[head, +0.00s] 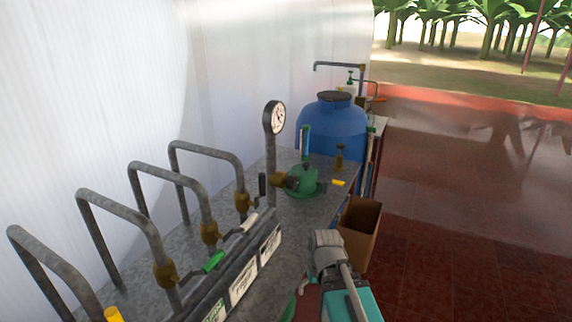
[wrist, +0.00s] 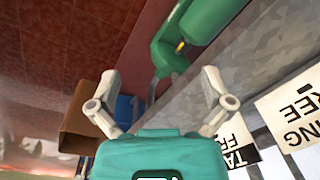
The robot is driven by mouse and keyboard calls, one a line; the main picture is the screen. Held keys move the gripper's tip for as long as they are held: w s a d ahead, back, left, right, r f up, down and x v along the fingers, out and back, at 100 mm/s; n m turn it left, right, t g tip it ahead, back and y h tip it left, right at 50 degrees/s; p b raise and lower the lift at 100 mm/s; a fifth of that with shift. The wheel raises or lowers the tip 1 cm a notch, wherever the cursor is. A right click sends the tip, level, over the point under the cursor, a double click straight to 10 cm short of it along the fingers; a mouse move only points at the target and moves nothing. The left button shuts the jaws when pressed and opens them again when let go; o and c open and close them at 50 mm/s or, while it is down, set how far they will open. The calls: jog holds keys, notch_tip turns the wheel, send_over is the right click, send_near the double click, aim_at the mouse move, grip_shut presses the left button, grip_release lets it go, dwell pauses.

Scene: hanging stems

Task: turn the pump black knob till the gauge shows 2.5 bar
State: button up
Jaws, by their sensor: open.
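A round white-faced gauge (head: 276,117) stands on a grey pipe above the counter in the head view. Its needle is too small to read. A green pump (head: 303,181) sits on the counter to its right. A small dark part beside the brass fitting looks like the black knob (head: 292,183); nothing touches it. My gripper (wrist: 160,92) is open and empty, its two pale fingers spread in the wrist view. In the head view its teal body shows low at the front, right of the counter and well apart from the knob. The knob is not recognisable in the wrist view.
Several bent pipes with brass valves (head: 209,233) line the counter's left side. A blue barrel (head: 333,128) stands behind the pump. A brown bin (head: 361,226) is right of the counter. A green object (wrist: 190,45) is near the counter edge. The red floor at right is free.

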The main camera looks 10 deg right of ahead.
jog(key=w+r+t+y, duration=0.1)
jog(key=w+y, duration=0.1)
jog(key=w, duration=0.3)
jog(key=w+r+n+t+y+b, duration=0.1)
jog(key=w+y, duration=0.2)
jog(key=w, duration=0.2)
jog(key=w+r+t+y+b, duration=0.1)
jog(key=w+t+y, duration=0.1)
jog(key=w, duration=0.3)
jog(key=shift+a+r+n+y, duration=0.35)
jog(key=shift+a+n+y, duration=0.05)
jog(key=shift+y, duration=0.1)
jog(key=w+d+r+t+y+b, duration=0.2)
jog(key=w+d+r+t+y, duration=0.1)
jog(key=w+d+r, duration=0.4)
jog(key=t+y, duration=0.2)
jog(key=t, duration=0.2)
send_near(296, 183)
jog(key=v, duration=0.3)
jog(key=shift+w+a+f, duration=0.1)
jog(key=shift+a, duration=0.1)
jog(key=x, duration=1.3)
jog(key=shift+w+a, duration=0.25)
jog(key=shift+w, duration=0.05)
